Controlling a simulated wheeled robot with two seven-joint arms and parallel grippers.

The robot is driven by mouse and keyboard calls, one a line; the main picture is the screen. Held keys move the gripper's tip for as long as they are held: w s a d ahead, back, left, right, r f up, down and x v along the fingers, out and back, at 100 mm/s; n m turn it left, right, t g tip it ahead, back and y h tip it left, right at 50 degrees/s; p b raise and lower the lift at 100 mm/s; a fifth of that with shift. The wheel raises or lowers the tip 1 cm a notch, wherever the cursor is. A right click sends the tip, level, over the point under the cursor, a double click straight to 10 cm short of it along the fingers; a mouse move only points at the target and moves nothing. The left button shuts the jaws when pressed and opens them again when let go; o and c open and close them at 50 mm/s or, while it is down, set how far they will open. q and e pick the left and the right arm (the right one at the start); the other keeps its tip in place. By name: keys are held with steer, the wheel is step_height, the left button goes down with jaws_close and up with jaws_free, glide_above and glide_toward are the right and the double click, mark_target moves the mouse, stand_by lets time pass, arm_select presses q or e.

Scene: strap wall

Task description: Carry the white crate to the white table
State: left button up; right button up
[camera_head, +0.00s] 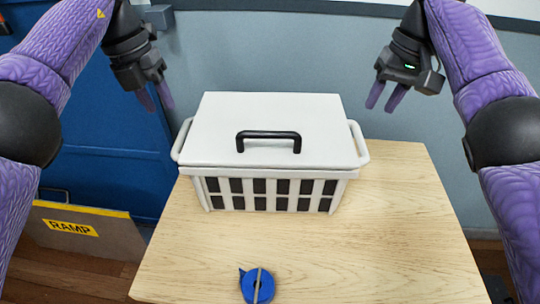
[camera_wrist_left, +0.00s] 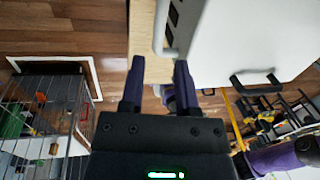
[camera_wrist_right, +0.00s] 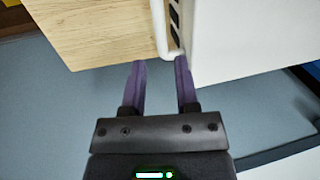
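The white crate (camera_head: 265,188) stands on a light wooden table, with its lid (camera_head: 265,115) on and a black handle on top. It has a white side handle at its left (camera_head: 182,140) and at its right (camera_head: 358,143). My left gripper (camera_head: 155,98) is open and empty, above and left of the crate. In the left wrist view the crate lid (camera_wrist_left: 225,45) is beyond the fingers (camera_wrist_left: 160,85). My right gripper (camera_head: 387,97) is open and empty, above and right of the crate. In the right wrist view the right handle (camera_wrist_right: 165,35) is just beyond the fingertips. I see no white table.
The wooden table (camera_head: 400,230) has free room in front and right of the crate. A blue tape or strap roll (camera_head: 257,286) lies near its front edge. A ramp board (camera_head: 85,232) stands at left by a blue door. A wire cage (camera_wrist_left: 40,115) shows in the left wrist view.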

mark_target(179, 137)
arm_select(q)
steer(key=f, duration=0.3)
steer(key=d+f, duration=0.1)
steer(key=f, duration=0.5)
steer(key=shift+d+f, duration=0.35)
steer(key=shift+d, duration=0.05)
arm_select(e)
steer(key=f, duration=0.3)
steer(key=a+f, duration=0.1)
steer(key=f, duration=0.5)
steer(key=shift+a+f, duration=0.35)
steer(key=shift+a, duration=0.05)
arm_select(q)
steer(key=shift+c, duration=0.3)
arm_select(e)
steer(key=shift+c, duration=0.3)
arm_select(q)
jaws_close()
arm_select(e)
jaws_close()
steer(key=shift+w, duration=0.1)
